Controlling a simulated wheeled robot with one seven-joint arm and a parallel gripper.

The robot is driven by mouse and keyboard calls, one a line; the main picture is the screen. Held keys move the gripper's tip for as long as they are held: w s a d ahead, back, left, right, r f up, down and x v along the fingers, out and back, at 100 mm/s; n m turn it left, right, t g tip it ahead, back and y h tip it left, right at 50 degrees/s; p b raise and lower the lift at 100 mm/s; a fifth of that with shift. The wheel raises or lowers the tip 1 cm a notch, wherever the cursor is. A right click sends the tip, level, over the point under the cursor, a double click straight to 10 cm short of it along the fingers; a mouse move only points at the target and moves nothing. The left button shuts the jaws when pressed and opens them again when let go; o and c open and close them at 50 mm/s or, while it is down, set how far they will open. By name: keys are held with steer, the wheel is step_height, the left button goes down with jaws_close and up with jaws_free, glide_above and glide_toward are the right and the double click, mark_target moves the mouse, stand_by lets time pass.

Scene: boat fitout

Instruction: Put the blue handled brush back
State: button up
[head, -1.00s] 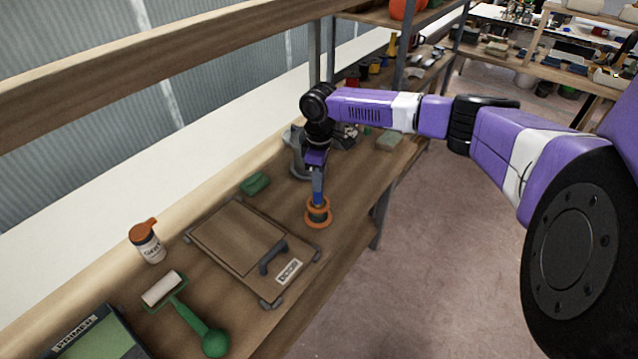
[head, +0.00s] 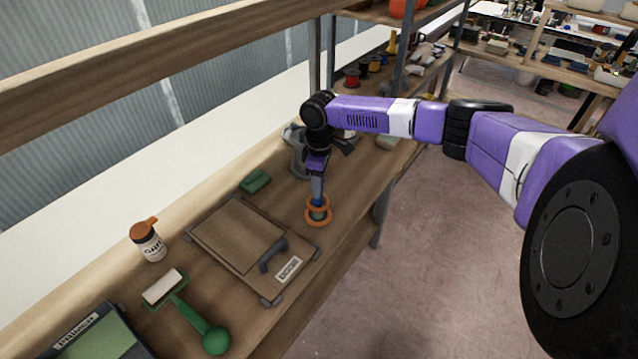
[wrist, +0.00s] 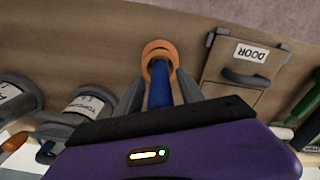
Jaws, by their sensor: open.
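The blue handled brush shows as a blue handle (wrist: 159,92) in the wrist view. It stands roughly upright within an orange ring holder (wrist: 158,50). In the head view the orange ring holder (head: 318,216) sits on the wooden bench, and a little blue (head: 317,201) shows above it. My gripper (wrist: 160,82) is open, with one grey finger on each side of the handle. In the head view my gripper (head: 317,188) points down over the holder. The brush's lower end is hidden by the holder, and I cannot tell whether the fingers touch the handle.
A wooden panel labelled DOOR (head: 235,235) with a dark handle lies left of the holder. A green block (head: 255,181), an orange-capped bottle (head: 148,242) and a green-handled roller (head: 190,318) are also on the bench (head: 345,232). Grey labelled containers (wrist: 85,104) stand on the holder's other side.

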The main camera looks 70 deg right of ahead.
step_height(320, 180, up, 12)
steer(key=shift+r+b, duration=0.1)
steer(key=shift+b, duration=0.75)
steer(key=s+d+f+t+h, duration=0.1)
steer(key=s+d+f+h, duration=0.15)
steer(key=s+f, duration=0.5)
steer(key=s+d+f+h, duration=0.1)
steer(key=s+d+f, duration=0.3)
steer(key=s, duration=0.7)
steer(key=s+a+f+t+y, duration=0.1)
steer(key=s+a+f, duration=0.3)
steer(key=s+a, duration=0.15)
steer(key=s+a+f+t, duration=0.2)
steer(key=s+a+f, duration=0.25)
steer(key=a, duration=0.25)
steer(key=s+a+r+t+y, duration=0.1)
steer(key=a+t, duration=0.1)
steer(key=a, duration=0.8)
steer(key=s+a+r+t+y, duration=0.1)
steer(key=a+r+t, duration=0.1)
steer(key=a, duration=0.8)
steer(key=w+a+r+m+t, duration=0.1)
steer(key=w+a+r+t, duration=0.2)
steer(key=a+r, duration=0.5)
steer(key=w+a+r+t, duration=0.4)
steer(key=w+a+r, duration=0.1)
steer(key=a+r, duration=0.3)
steer(key=shift+a+r+m, duration=0.3)
steer(key=shift+r+m, duration=0.1)
steer(key=shift+r, duration=0.05)
